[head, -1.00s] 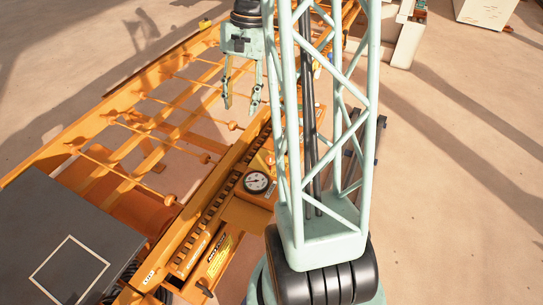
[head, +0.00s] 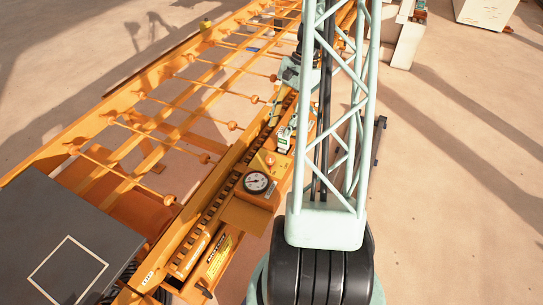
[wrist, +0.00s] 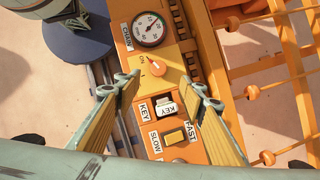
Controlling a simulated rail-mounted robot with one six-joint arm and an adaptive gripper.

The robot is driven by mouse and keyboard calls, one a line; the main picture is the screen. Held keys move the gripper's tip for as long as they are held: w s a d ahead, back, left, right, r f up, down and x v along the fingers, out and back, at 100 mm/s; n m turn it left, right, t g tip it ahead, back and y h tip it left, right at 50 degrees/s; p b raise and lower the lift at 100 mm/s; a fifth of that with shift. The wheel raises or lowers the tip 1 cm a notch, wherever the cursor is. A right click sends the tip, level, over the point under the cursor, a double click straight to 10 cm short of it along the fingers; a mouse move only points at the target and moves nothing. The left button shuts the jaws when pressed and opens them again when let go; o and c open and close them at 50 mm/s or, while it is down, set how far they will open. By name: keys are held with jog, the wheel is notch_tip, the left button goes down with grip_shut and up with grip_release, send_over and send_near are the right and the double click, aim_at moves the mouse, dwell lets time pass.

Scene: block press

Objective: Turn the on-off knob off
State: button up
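The on-off knob (wrist: 156,67) is a small orange dial with a pale pointer on the orange control panel (wrist: 188,74). Its pointer aims up and left, toward a small label that seems to read ON. In the head view the knob (head: 269,160) shows just beyond the gauge. My gripper (wrist: 163,85) is open and empty, with its yellow-padded fingers spread to either side of the panel's middle. The knob shows between and slightly beyond the fingertips, apart from them. In the head view my gripper (head: 281,126) is over the rail side, partly hidden by my arm.
A round gauge (wrist: 149,29) sits beyond the knob. A key switch (wrist: 166,106) and a slow-fast switch (wrist: 174,137) lie on the near side, between the fingers. An orange frame with beaded rods (head: 190,90) runs alongside. A grey box (head: 60,235) stands at lower left.

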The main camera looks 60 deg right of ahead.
aim_at(270, 158)
jog(key=shift+s+d+f, duration=0.2)
jog(key=shift+s+f, duration=0.05)
jog(key=shift+f, duration=0.05)
jog(key=shift+f, duration=0.2)
jog(key=shift+b+x, duration=2.1)
jog(key=shift+x, duration=4.65)
jog(key=shift+w+a, duration=0.1)
jog(key=shift+r, duration=0.1)
jog(key=c, duration=0.8)
